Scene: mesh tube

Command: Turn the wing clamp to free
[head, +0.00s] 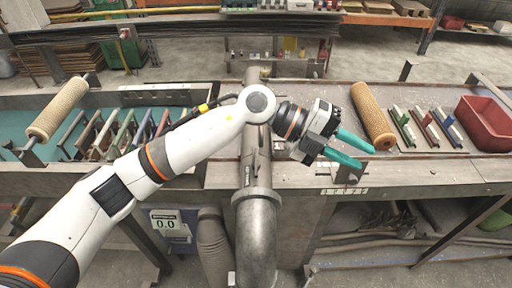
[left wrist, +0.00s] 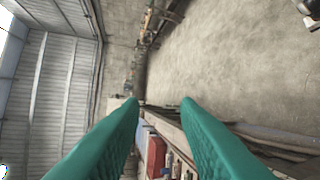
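My left gripper (head: 365,158) has two teal fingers, spread apart with nothing between them. It is over the right part of the bench, just in front of a tan mesh tube (head: 372,115). In the left wrist view the fingers (left wrist: 161,102) are also apart, with a gap between the tips. A small metal bracket (head: 347,175) stands at the bench's front edge just below the fingers; I cannot tell whether it is the wing clamp. No wing clamp can be made out clearly, and my arm hides part of the bench. My right gripper is not in view.
A second tan mesh tube (head: 58,108) rests on a post at the left, above a rack of upright plates (head: 115,130). A red bin (head: 486,122) and several coloured bars (head: 425,125) are at the right. A grey pipe (head: 258,225) rises at the bench's front.

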